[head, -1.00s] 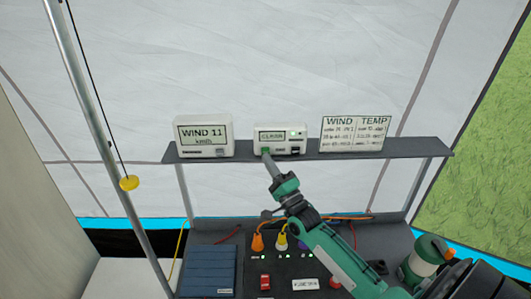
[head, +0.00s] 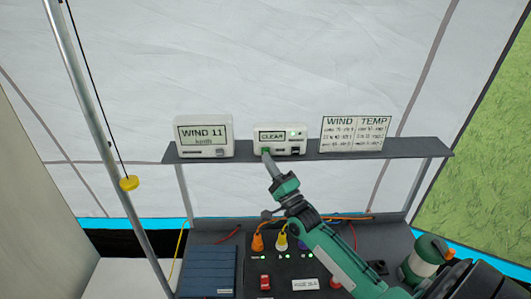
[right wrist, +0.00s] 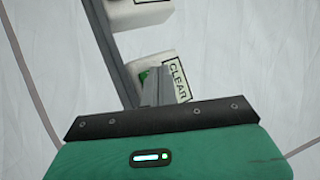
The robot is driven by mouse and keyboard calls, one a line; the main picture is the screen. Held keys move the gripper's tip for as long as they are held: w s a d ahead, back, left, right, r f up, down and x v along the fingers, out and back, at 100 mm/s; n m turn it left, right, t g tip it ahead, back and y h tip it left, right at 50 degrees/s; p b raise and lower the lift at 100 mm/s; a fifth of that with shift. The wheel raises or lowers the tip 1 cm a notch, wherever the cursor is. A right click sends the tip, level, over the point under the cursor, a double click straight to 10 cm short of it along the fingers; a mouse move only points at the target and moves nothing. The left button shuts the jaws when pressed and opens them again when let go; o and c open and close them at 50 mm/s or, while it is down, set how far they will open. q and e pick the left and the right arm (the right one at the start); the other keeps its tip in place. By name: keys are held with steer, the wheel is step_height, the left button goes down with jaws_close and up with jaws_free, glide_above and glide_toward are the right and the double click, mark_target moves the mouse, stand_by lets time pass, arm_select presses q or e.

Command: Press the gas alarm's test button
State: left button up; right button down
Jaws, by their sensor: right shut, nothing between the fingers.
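The gas alarm (head: 279,138) is a white box on the shelf, with a display reading CLEAR and green lights at its right. Its green test button (head: 265,150) is at the lower left of its front. My right gripper (head: 268,158) is shut and empty, its fingertips at the button and partly covering it; I cannot tell whether the button is pushed in. In the right wrist view the fingers (right wrist: 157,86) overlap the front of the alarm (right wrist: 145,68), and a bit of the green button (right wrist: 144,76) shows beside them. My left gripper is not in view.
A wind meter (head: 204,136) stands left of the alarm and a wind and temperature board (head: 355,134) stands right, all on the narrow dark shelf (head: 420,149). Below are a panel with cables and coloured plugs (head: 258,242) and a red switch (head: 265,282). A metal pole (head: 100,135) rises at left.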

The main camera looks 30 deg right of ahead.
steer(key=shift+w, duration=0.1)
stand_by(0.5)
steer(key=shift+w+d, duration=0.2)
steer(key=shift+w, duration=0.1)
steer(key=shift+w+d+b, duration=0.25)
steer(key=shift+w+b, duration=0.1)
steer(key=shift+b, duration=0.1)
stand_by(0.6)
steer(key=shift+s+a, duration=0.1)
steer(key=shift+s, duration=0.05)
steer(key=shift+s+a+p, duration=0.35)
steer(key=shift+s, duration=0.3)
steer(key=shift+s+a+p, duration=0.3)
steer(key=shift+s+a, duration=0.15)
steer(key=shift+s, duration=0.25)
steer(key=shift+s+a+p, duration=0.25)
steer(key=shift+s+a, duration=0.2)
steer(key=shift+s, duration=0.25)
steer(key=shift+s+a+p, duration=0.3)
steer(key=shift+s+a, duration=0.15)
steer(key=shift+s, duration=0.25)
